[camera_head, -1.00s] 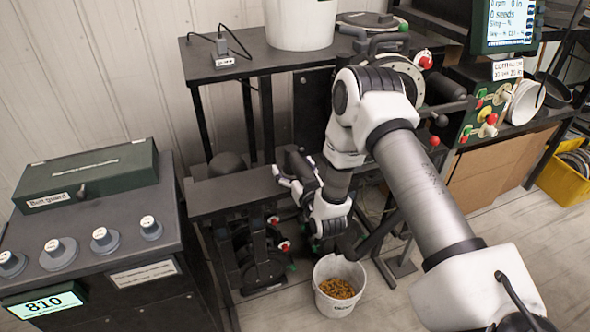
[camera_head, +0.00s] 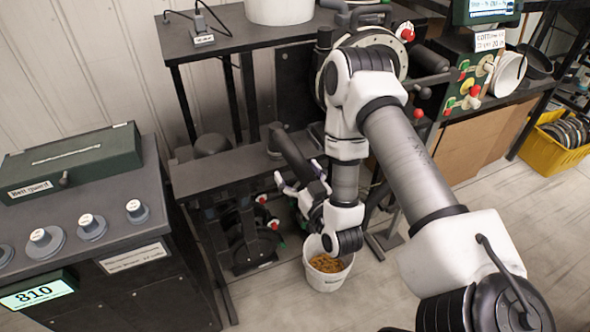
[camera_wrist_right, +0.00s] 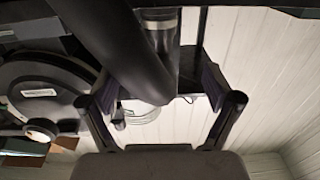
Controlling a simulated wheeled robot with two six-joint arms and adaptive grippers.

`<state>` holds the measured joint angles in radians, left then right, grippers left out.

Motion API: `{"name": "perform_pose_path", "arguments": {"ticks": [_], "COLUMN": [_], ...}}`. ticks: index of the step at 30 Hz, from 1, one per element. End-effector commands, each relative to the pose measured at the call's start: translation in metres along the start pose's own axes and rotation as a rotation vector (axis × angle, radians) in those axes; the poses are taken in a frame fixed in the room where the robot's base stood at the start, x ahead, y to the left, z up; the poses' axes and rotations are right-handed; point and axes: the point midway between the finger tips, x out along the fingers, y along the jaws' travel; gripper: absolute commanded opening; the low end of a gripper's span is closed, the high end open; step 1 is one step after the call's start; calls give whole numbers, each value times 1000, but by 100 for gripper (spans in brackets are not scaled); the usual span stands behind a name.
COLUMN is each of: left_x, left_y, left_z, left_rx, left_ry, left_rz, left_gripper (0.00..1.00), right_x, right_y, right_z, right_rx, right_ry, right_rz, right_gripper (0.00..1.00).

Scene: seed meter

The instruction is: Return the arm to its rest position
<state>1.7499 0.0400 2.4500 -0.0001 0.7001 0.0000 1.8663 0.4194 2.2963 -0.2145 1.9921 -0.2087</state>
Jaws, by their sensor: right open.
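My right arm comes in from the lower right of the head view and bends down in front of the dark metal stand. My right gripper (camera_head: 284,187) points left, beside a black slanted tube (camera_head: 290,155) on the stand. In the right wrist view, its two fingers (camera_wrist_right: 165,108) are spread apart with nothing held between them. The black tube (camera_wrist_right: 115,45) crosses the upper part of that view, and I cannot tell whether it touches the gripper. My left gripper is not in view.
A white bucket (camera_head: 312,279) of yellow-brown grains stands on the floor below my right wrist. A dark bench (camera_head: 115,235) with knobs and an 810 display is at left. A yellow crate (camera_head: 545,155) sits at far right. Open floor (camera_head: 365,300) lies right of the bucket.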

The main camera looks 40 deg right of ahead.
Motion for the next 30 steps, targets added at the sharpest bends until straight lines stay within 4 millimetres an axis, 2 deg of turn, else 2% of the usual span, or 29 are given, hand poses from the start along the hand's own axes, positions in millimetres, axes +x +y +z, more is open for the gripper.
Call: {"name": "perform_pose_path", "arguments": {"ticks": [9,11,12,14,15,17,18,20,21,24,25,27,30], "left_x": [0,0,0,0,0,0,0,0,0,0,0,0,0], "left_y": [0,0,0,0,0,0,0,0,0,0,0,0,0], "left_z": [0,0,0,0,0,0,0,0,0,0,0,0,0], "left_rx": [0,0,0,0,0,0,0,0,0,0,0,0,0], "left_ry": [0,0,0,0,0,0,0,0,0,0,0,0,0], "left_rz": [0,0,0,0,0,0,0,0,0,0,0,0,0], "left_gripper": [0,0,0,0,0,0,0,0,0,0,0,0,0], "right_x": [-2,-5,-12,-26,-40,-71,-96,-140,-169,-230,-243,-263,-274], "right_y": [-4,-20,-36,-58,-71,-85,-90,-90,-87,-72,-68,-63,-61], "right_z": [4,11,19,47,72,113,138,170,186,203,205,207,207], "right_rx": [-6,-20,-36,-64,-82,-107,-123,-145,-155,-154,-149,-139,-131], "right_ry": [-9,-27,-57,-181,-302,-518,-673,-905,-1053,-1350,-1414,-1515,-1570], "right_rz": [-12,-53,-91,-150,-188,-235,-255,-264,-257,-201,-183,-153,-137], "right_gripper": [89,89,89,89,89,89,89,89,89,89,89,89,89]}}
